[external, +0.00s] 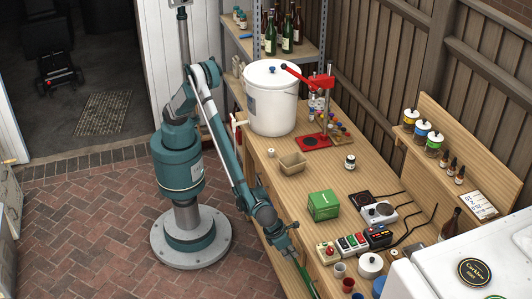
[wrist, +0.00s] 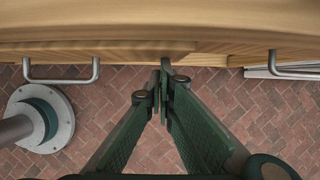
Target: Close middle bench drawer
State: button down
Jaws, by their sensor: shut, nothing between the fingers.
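The wooden bench (external: 300,183) runs along the fence, and its front edge (wrist: 150,28) crosses the top of the wrist view. Below that edge, a metal bar handle (wrist: 60,80) shows at left and another handle (wrist: 295,72) at right, beside a pale strip. I cannot tell which belongs to the middle drawer, or how far it is open. My gripper (wrist: 166,68) is shut and empty, its green fingertips close to the bench front between the handles. In the external view my gripper (external: 307,279) points down at the bench's front edge; the drawer fronts are mostly hidden.
On the bench stand a white bucket (external: 271,105), a red capping press (external: 314,141), a green box (external: 323,205) and a small tan tray (external: 292,163). A white chest (external: 470,262) is at lower right. The brick floor (external: 95,220) in front is largely clear.

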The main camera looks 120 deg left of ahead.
jog(key=shift+w+a, duration=0.9)
jog(key=shift+w+a+r, duration=0.1)
jog(key=shift+a, duration=0.05)
jog(key=shift+s+d, duration=0.4)
jog(key=s+d+r+p, duration=0.1)
jog(key=s+d+r, duration=0.4)
jog(key=r, duration=0.4)
jog(key=shift+d+p, duration=0.2)
jog(key=shift+p, duration=0.2)
jog(key=shift+s, duration=0.15)
jog(key=shift+a+r, duration=0.1)
jog(key=shift+r, duration=0.05)
